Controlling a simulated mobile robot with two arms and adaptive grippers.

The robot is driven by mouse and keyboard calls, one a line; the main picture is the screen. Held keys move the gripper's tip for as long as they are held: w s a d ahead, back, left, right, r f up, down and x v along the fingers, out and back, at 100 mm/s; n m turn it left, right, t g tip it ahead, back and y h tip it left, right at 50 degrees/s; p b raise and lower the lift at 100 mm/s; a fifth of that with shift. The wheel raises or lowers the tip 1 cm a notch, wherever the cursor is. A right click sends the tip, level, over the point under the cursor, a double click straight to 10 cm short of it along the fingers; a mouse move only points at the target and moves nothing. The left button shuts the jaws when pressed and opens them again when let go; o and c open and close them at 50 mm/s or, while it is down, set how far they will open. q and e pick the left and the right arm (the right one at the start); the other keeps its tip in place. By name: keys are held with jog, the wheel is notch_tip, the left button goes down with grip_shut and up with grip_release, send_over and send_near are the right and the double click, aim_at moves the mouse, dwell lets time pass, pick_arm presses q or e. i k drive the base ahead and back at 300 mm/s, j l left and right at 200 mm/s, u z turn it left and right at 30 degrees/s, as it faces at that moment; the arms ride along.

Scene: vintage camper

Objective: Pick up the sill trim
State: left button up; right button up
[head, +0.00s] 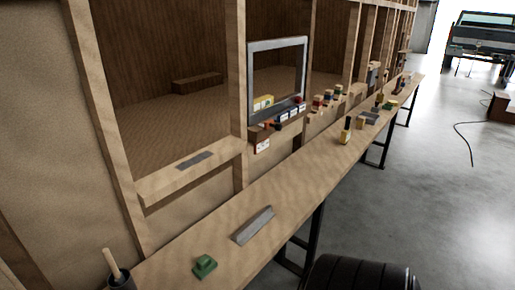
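A long grey metallic strip (253,225) lies on the near part of the wooden bench, angled along its length. It looks like a trim piece. A smaller flat grey strip (195,160) lies on the wooden sill (165,181) of the left opening in the frame wall. I cannot tell for certain which of the two is the sill trim. Neither of my grippers is in view, and nothing is touching either strip.
The narrow bench (301,195) runs along the wall. A green block (204,266) and a dark cup (121,281) with a wooden handle stand at its near end. A yellow-and-black tool (346,131) stands farther along. Grey floor (440,190) is open at right.

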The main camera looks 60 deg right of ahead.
aim_at(246, 233)
jog(key=z, duration=1.75)
jog(key=l, duration=0.1)
